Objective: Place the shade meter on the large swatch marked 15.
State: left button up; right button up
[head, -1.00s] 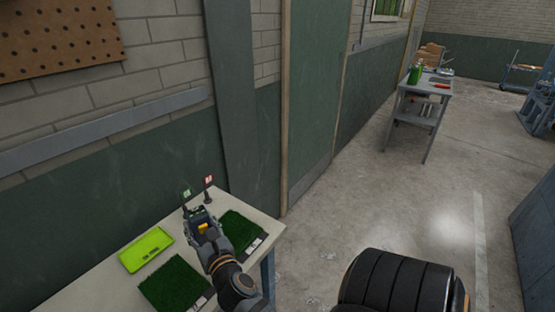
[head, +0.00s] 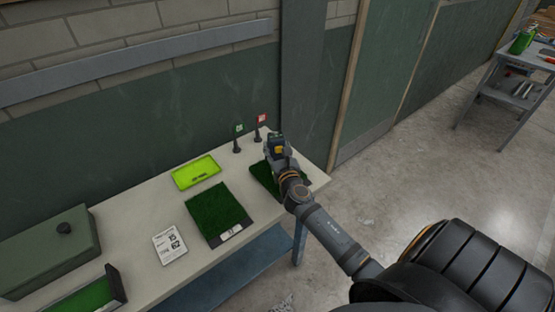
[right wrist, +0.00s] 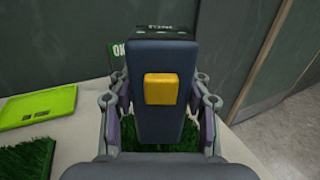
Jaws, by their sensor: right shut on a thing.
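The shade meter (head: 279,150) is a dark blue-grey block with a yellow button. My right gripper (head: 277,160) is shut on it. In the right wrist view the meter (right wrist: 160,112) stands between the two fingers (right wrist: 163,125), with grass below it. The gripper and meter are over the right-hand grass swatch (head: 261,179), partly hiding it; I cannot tell whether the meter touches it. A larger-looking grass swatch (head: 217,208) lies to the left, with a white label on its front strip. I cannot read either swatch's number. My left gripper is not in view.
A card (head: 170,244) reading 15 and 62 lies on the table (head: 135,215). A lime tray (head: 196,172) lies behind the swatches. A green flag (head: 239,129) and a red flag (head: 261,118) stand at the back. A green case (head: 45,255) is at left.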

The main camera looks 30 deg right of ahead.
aim_at(277, 156)
jog(key=shift+w+d+f, duration=0.35)
jog(key=shift+f, duration=0.25)
jog(key=f, duration=0.1)
jog(key=f+b, duration=0.2)
jog(key=shift+w+d, duration=0.15)
jog(key=shift+d, duration=0.1)
jog(key=shift+f, duration=0.3)
jog(key=shift+a, duration=0.1)
jog(key=shift+f, duration=0.1)
jog(key=o, duration=1.4)
jog(key=shift+c, duration=0.2)
